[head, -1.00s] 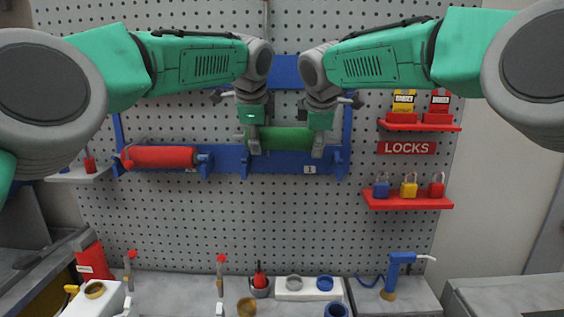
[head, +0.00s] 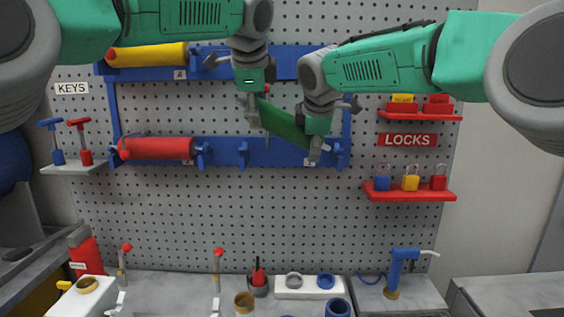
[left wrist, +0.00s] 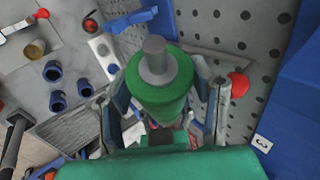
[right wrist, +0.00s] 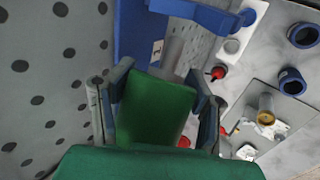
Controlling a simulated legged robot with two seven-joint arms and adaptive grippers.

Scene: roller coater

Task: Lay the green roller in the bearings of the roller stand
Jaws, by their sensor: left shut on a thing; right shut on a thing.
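The green roller (head: 285,123) is held in front of the upper pegboard, tilted with its left end higher. My left gripper (head: 253,105) is shut on its left end, where a grey shaft sticks out past the fingers in the left wrist view (left wrist: 157,62). My right gripper (head: 314,146) is shut on its lower right end; the green body fills the fingers in the right wrist view (right wrist: 152,108), with a grey shaft beyond. Two upright posts with red tips, left post (head: 121,265) and right post (head: 218,268), rise at the bottom; I cannot tell if they are the roller stand's.
A blue wall rack (head: 270,155) is behind the roller, with a red roller (head: 155,149) and, higher, a yellow roller (head: 147,55). Red shelves with padlocks (head: 410,194) are at the right. Below stand a white holder (head: 309,292) and a blue pump-like tool (head: 397,268).

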